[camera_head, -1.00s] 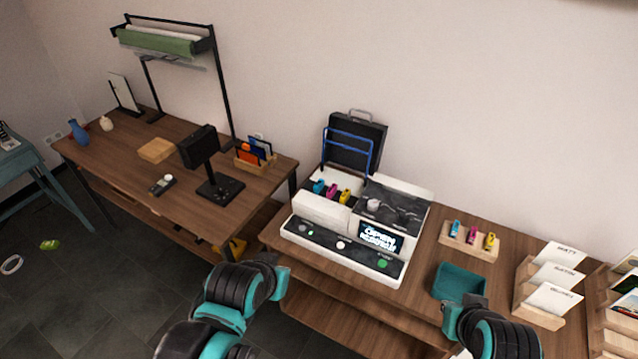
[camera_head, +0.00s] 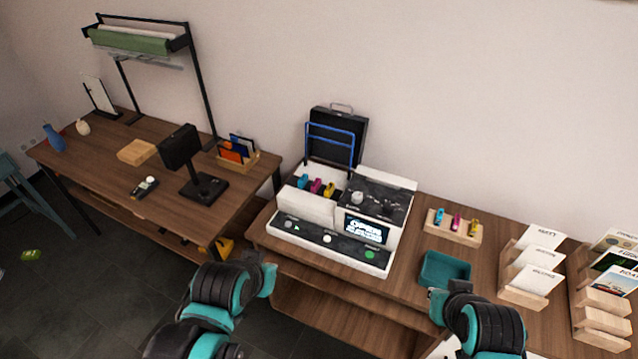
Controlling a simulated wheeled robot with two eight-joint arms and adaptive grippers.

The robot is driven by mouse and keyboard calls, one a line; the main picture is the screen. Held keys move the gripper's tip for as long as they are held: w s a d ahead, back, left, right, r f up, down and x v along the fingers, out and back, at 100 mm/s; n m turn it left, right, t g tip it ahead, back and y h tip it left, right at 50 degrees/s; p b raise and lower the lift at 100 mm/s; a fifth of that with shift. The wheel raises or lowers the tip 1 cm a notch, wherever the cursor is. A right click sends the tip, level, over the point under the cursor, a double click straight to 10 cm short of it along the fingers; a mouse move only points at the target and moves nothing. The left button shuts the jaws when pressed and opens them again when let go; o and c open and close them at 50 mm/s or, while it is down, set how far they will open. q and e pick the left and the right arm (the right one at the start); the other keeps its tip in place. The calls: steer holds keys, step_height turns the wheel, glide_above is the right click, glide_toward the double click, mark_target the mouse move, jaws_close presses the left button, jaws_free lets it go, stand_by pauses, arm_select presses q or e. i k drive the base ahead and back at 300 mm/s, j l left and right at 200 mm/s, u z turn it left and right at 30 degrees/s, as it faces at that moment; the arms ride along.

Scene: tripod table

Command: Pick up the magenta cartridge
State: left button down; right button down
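One magenta cartridge (camera_head: 457,222) stands in a wooden holder (camera_head: 440,233) on the right table, between a cyan cartridge (camera_head: 439,216) and a yellow cartridge (camera_head: 475,227). Another magenta cartridge (camera_head: 316,186) sits in the white printer-like machine (camera_head: 306,206), between a cyan one (camera_head: 303,181) and a yellow one (camera_head: 329,190). My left gripper (camera_head: 268,275) is at the table's front edge, below and left of the machine. My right gripper (camera_head: 436,304) is near the teal tray, in front of the wooden holder. Neither gripper touches a cartridge. Their fingers are too small and turned to read.
A teal tray (camera_head: 445,268) lies between my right gripper and the holder. Card racks (camera_head: 519,296) stand to the right. A black case with a blue frame (camera_head: 335,135) stands behind the machine. The left table (camera_head: 110,178) carries a black stand (camera_head: 203,187) and small items.

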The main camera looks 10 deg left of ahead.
mark_target(314, 187)
steer(key=i+j+z, duration=0.2)
steer(key=j+z, duration=0.15)
steer(key=i+j+z, duration=0.15)
steer(key=j+z, duration=0.15)
steer(key=i+j+z, duration=0.1)
steer(key=j+z, duration=0.25)
steer(key=j, duration=0.15)
